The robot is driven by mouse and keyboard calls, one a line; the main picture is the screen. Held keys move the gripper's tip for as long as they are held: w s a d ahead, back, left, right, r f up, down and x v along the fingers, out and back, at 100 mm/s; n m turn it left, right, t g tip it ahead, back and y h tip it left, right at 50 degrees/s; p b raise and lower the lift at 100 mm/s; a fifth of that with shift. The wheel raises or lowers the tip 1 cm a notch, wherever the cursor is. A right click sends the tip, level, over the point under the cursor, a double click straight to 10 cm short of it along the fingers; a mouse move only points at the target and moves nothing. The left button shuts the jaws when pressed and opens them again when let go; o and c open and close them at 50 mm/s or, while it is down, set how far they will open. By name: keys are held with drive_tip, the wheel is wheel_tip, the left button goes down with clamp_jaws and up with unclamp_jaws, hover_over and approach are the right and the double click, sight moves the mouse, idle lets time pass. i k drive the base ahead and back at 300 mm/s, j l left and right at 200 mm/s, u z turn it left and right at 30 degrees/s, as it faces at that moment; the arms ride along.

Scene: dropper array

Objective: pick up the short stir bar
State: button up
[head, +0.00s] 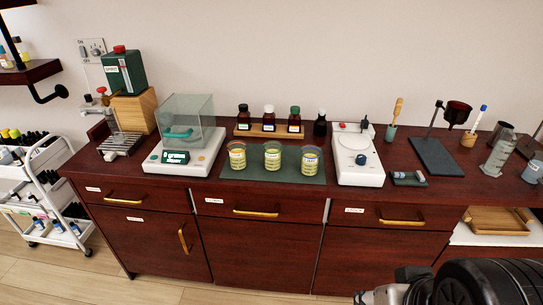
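I cannot make out the short stir bar for certain. A small dark green holder (408,179) lies on the bench just right of the white stirrer plate (357,168). It carries small dark and pale pieces, too small to tell apart. Black and grey parts of my own arm fill the bottom right corner, in front of the bench. I see no gripper fingertips, so what my gripper holds, if anything, is hidden.
A green mat (285,179) with three labelled beakers lies left of the stirrer. A balance (185,150) with a glass cover stands further left. A dark stand (435,157) and a cork-coloured pot (468,139) stand right of the holder.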

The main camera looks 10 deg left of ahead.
sight(399, 175)
drive_tip(key=i+l, duration=0.15)
drive_tip(key=l, duration=0.15)
drive_tip(key=i+l, duration=0.2)
drive_tip(key=l, duration=0.15)
drive_tip(key=i+l, duration=0.15)
drive_tip(key=l, duration=0.15)
drive_tip(key=i+l, duration=0.15)
drive_tip(key=l, duration=0.2)
